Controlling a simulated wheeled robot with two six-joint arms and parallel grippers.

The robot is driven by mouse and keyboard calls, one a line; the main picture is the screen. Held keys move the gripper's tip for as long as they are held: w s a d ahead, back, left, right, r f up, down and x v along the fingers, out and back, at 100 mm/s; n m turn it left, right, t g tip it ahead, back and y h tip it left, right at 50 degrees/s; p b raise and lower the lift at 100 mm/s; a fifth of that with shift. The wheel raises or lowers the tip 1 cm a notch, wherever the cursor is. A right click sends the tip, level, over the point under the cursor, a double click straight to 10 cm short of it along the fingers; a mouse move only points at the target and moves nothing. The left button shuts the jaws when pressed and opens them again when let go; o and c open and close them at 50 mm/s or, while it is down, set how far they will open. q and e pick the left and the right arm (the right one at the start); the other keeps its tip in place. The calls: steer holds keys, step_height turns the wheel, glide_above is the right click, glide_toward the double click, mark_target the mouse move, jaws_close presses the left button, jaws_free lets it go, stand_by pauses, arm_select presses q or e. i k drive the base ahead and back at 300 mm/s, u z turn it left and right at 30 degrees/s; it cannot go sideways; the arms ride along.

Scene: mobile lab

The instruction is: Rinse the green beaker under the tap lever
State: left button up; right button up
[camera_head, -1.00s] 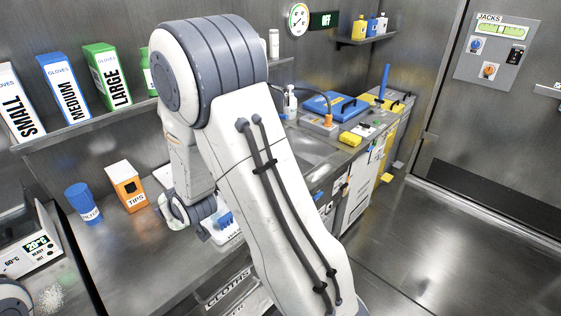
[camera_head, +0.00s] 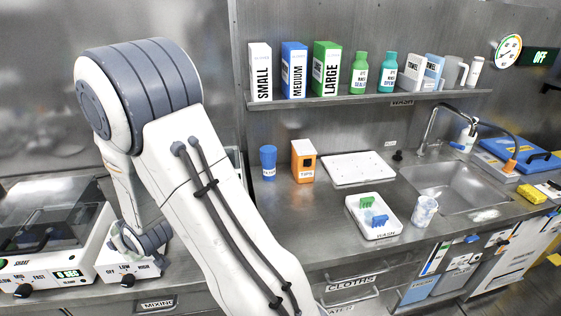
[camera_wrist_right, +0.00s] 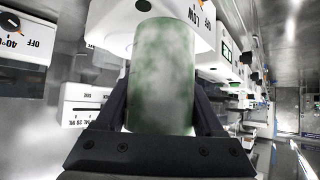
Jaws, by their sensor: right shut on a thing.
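The green beaker (camera_wrist_right: 164,65), a cylinder with cloudy green and whitish patches, fills the middle of the right wrist view. My right gripper (camera_wrist_right: 162,108) is shut on it, with one dark finger on each side. In the head view my right arm bends down at the left, its wrist near a white device with a knob; the beaker is hidden there. The curved metal tap (camera_head: 432,122) stands over the steel sink (camera_head: 455,187) at the right. I cannot clearly make out which part is its lever. My left gripper is not in view.
White devices (camera_head: 42,262) stand at the left of the counter. A shelf (camera_head: 375,98) runs above.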

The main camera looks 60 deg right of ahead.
mark_target(438, 139)
steer(key=u, duration=0.95)
steer(key=k, duration=1.9)
steer(key=z, duration=2.3)
steer(key=i, duration=0.6)
steer(key=z, duration=0.05)
